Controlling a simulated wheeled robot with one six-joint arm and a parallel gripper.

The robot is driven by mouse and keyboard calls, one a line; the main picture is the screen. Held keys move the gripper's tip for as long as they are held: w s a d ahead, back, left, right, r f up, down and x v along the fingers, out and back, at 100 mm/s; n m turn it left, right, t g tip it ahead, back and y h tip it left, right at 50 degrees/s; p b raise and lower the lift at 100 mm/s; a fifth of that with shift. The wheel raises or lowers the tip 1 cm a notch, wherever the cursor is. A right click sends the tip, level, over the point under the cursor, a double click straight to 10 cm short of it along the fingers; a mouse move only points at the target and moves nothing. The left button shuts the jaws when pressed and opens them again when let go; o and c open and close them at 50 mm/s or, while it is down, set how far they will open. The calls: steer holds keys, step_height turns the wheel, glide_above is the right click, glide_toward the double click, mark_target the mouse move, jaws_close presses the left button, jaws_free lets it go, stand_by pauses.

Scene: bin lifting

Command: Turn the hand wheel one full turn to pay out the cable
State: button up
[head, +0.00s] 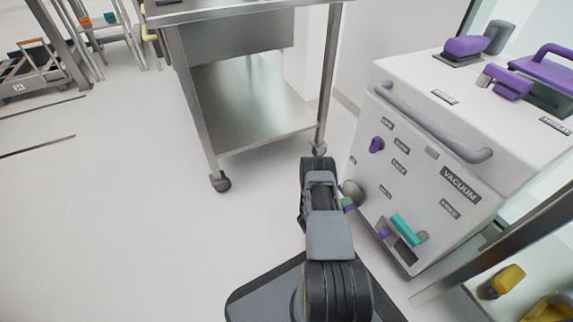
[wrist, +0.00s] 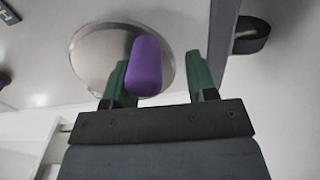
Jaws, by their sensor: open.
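The hand wheel is a round, shiny metal disc (wrist: 88,57) with a purple handle (wrist: 145,66), on the white machine's panel. In the head view the wheel (head: 353,188) shows low on the panel's left, partly hidden by my arm. My gripper (wrist: 160,66) has two green fingers, held apart. The purple handle stands between them, close to the left finger and overlapping it in the picture; I cannot tell if they touch. A clear gap separates the handle from the right finger. No cable can be made out.
The white machine (head: 446,196) has a grey bar handle (head: 432,122), a purple knob (head: 376,144) and a teal handle (head: 409,229). In the wrist view a dark loop (wrist: 251,36) lies right of the fingers.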

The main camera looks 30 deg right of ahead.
mark_target(344, 188)
steer(key=w+m, duration=0.1)
steer(key=m, duration=0.3)
steer(key=w+r+m, duration=0.1)
steer(key=w+m, duration=0.1)
steer(key=m, duration=0.2)
steer(key=w+m, duration=0.2)
steer(key=m, duration=0.3)
steer(key=shift+w+d+r, duration=0.1)
steer(key=shift+d+r, duration=0.1)
steer(key=m, duration=0.1)
steer(key=r+m, duration=0.1)
steer(key=m, duration=0.1)
steer(key=w+m, duration=0.1)
steer(key=shift+r+m, duration=0.3)
steer(key=shift+r, duration=0.1)
steer(key=w+a+p, duration=0.1)
steer(key=a+p, duration=0.3)
steer(key=a, duration=1)
steer(key=w+a+r+n+t+y+p, duration=0.1)
steer(key=w+a+r+n+t+y, duration=0.1)
steer(key=w+r+t+y, duration=0.4)
steer(key=shift+w+a+r+n+t, duration=0.3)
steer(key=shift+w+a+r+t, duration=0.25)
steer(key=shift+w+r, duration=3.1)
steer(key=shift+w+f, duration=0.8)
steer(key=shift+f, duration=0.05)
